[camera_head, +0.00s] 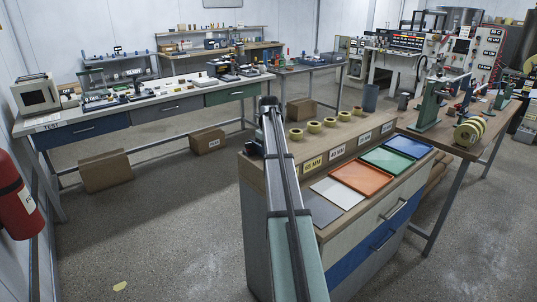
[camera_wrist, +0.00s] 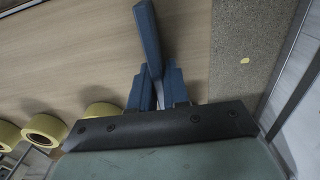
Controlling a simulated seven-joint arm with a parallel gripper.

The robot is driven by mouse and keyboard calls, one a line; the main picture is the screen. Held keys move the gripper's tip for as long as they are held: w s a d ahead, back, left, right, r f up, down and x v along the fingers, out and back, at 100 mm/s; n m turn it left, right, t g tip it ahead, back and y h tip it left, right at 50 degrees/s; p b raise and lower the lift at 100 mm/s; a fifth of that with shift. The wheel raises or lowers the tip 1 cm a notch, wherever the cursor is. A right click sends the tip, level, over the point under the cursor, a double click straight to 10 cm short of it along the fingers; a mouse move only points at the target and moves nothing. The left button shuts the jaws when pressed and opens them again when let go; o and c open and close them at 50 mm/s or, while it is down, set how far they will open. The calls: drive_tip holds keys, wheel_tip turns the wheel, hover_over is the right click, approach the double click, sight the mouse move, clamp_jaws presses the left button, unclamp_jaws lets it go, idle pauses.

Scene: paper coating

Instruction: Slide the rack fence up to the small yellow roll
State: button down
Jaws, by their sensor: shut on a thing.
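In the wrist view, my gripper (camera_wrist: 155,88) is shut on a blue upright piece (camera_wrist: 148,35), which appears to be the rack fence. It is over the pale wooden top (camera_wrist: 70,50), near its right edge in this view. Several yellow rolls lie to the left, apart from the gripper; the closest is a roll (camera_wrist: 100,108). In the head view, the rolls stand in a row on the cabinet top; the farthest roll (camera_head: 357,111) looks smallest, though distance may cause that. My arm hides most of the gripper; a dark part (camera_head: 252,149) shows at the top's left end.
Size labels such as the 65 MM label (camera_head: 313,163) run along the cabinet's raised edge. Coloured trays, including an orange tray (camera_head: 362,179), lie in front. A dark cup (camera_head: 370,97) stands beyond the rolls. A bench with green machinery (camera_head: 432,106) is at right.

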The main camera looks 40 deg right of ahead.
drive_tip(key=d, duration=0.6)
drive_tip(key=shift+d, duration=0.4)
drive_tip(key=shift+a, duration=0.1)
drive_tip(key=c, duration=1.2)
unclamp_jaws()
wheel_tip(320, 180, up, 14)
drive_tip(key=shift+f, duration=0.1)
